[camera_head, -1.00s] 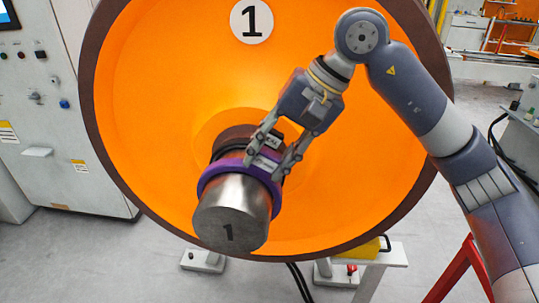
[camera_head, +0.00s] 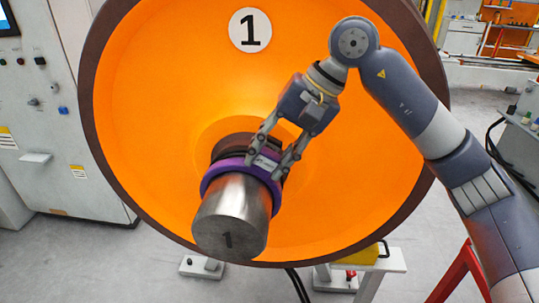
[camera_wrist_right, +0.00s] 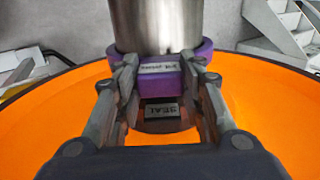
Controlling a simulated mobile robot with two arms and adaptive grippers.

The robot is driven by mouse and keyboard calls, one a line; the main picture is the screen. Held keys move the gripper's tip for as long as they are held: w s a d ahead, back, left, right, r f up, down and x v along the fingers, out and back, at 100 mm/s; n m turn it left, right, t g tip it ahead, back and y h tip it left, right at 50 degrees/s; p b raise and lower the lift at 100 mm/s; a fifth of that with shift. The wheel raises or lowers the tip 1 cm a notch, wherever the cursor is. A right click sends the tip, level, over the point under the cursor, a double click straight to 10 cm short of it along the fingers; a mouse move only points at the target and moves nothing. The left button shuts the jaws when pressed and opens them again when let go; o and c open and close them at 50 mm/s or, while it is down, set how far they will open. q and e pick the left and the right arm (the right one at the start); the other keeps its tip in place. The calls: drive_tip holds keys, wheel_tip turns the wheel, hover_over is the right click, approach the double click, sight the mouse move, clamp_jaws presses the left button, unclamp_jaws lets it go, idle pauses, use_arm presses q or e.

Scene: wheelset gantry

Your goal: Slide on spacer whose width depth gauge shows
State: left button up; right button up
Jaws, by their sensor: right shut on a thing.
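A purple spacer ring (camera_head: 209,179) sits around the steel axle end (camera_head: 231,215), which is marked 1. My right gripper (camera_head: 270,166) is shut on the ring's upper right side. In the right wrist view the two fingers grip the purple ring (camera_wrist_right: 197,51) around a small label, whose text is too small to read for sure. Behind the ring, close to the wheel, a dark ring (camera_head: 238,141) is around the axle; a plate reading SEAL (camera_wrist_right: 160,112) shows there in the right wrist view. My left gripper and the depth gauge are not seen.
The large orange wheel (camera_head: 140,110) with a round 1 sign (camera_head: 251,26) fills the middle. A grey control cabinet (camera_head: 40,120) stands at the left. A white stand with a yellow part (camera_head: 365,254) is below right. Grey floor is open at lower left.

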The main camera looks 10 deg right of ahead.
drive_tip(key=shift+w+d+r+p, duration=0.1)
drive_tip(key=shift+w+d+p, duration=0.15)
drive_tip(key=shift+w, duration=0.35)
drive_tip(key=shift+w+d+p, duration=0.1)
drive_tip(key=shift+w+p, duration=0.1)
drive_tip(key=shift+w, duration=0.35)
drive_tip(key=o, duration=1.2)
drive_tip(key=shift+w, duration=0.15)
drive_tip(key=shift+d, duration=0.1)
drive_tip(key=v, duration=1.2)
